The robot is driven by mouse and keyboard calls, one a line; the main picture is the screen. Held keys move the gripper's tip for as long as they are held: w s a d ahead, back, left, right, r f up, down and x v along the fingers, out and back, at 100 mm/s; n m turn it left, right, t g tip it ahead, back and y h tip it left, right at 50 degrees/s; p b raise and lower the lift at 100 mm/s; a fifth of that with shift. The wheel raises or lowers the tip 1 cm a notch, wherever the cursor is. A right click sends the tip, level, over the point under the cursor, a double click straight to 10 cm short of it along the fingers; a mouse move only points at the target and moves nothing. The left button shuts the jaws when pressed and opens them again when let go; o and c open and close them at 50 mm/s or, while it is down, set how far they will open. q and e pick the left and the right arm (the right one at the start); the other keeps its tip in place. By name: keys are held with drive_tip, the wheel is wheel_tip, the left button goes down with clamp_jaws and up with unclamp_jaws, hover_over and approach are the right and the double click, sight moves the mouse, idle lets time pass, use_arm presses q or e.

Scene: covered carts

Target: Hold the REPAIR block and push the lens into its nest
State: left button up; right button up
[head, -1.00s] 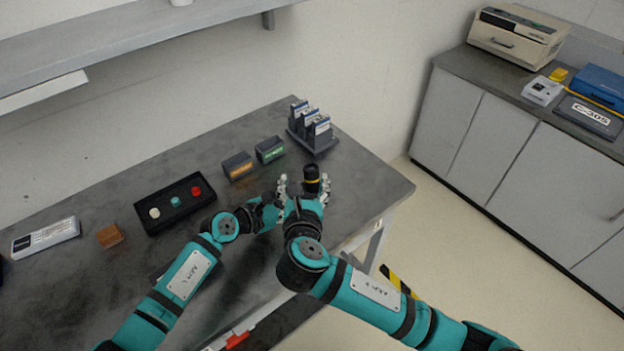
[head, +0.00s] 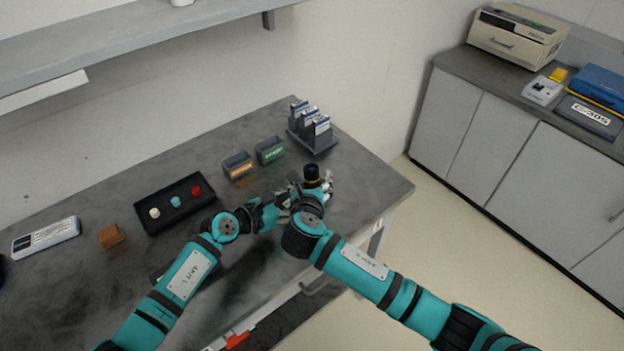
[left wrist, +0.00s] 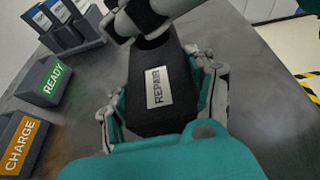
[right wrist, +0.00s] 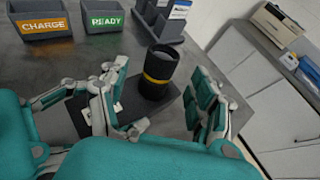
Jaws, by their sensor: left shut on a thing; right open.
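The REPAIR block (left wrist: 140,112) is dark with a white label and lies between the fingers of my left gripper (left wrist: 160,95), which is shut on it. In the head view my left gripper (head: 276,208) is low over the bench's right part. The lens (right wrist: 157,72), a black cylinder with a yellow band, stands upright at the block's far end; its base is partly hidden, so I cannot tell how deep it sits. It also shows in the head view (head: 311,173). My right gripper (right wrist: 160,105) is open, with fingers on either side of the lens.
The CHARGE bin (head: 238,166) and READY bin (head: 270,151) stand behind the grippers, beside a rack of several upright cards (head: 313,132). A black tray (head: 150,192) with three coloured knobs lies left. The bench's right corner (head: 385,188) is clear.

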sight(312, 168)
drive_tip(key=shift+x, duration=1.25)
clamp_jaws()
drive_tip(key=shift+r, duration=0.1)
wheel_tip(312, 168, up, 9)
drive_tip(key=shift+w+r, duration=0.1)
drive_tip(key=shift+r, duration=0.05)
drive_tip(key=shift+w+r+y, duration=0.2)
drive_tip(key=shift+r+y, duration=0.05)
drive_tip(key=shift+y, duration=0.05)
drive_tip(key=n+y, duration=0.1)
drive_tip(key=w+n+y, duration=0.1)
drive_tip(key=shift+w+n+t+y, duration=0.1)
drive_tip(key=shift+n+t+y, duration=0.2)
drive_tip(key=shift+t+y, duration=0.1)
drive_tip(key=shift+d+n+y, duration=0.15)
drive_tip(key=shift+n+y, duration=0.45)
drive_tip(key=shift+y, duration=0.3)
drive_tip(key=y, duration=0.1)
drive_tip(key=n+y, duration=0.1)
drive_tip(key=n, duration=0.1)
drive_tip(key=shift+s+d+f+g+y, duration=0.3)
drive_tip(key=shift+s+d+f+y, duration=0.05)
drive_tip(key=shift+s+f+y, duration=0.05)
drive_tip(key=shift+s+d+f+n+g+y, duration=0.1)
drive_tip(key=shift+s+d+n+g+y, duration=0.1)
drive_tip(key=shift+s+n+y, duration=0.35)
drive_tip(key=shift+s+d+f+n+g+y, duration=0.1)
drive_tip(key=shift+s+d+n+g+y, duration=0.2)
drive_tip(key=shift+y, duration=0.45)
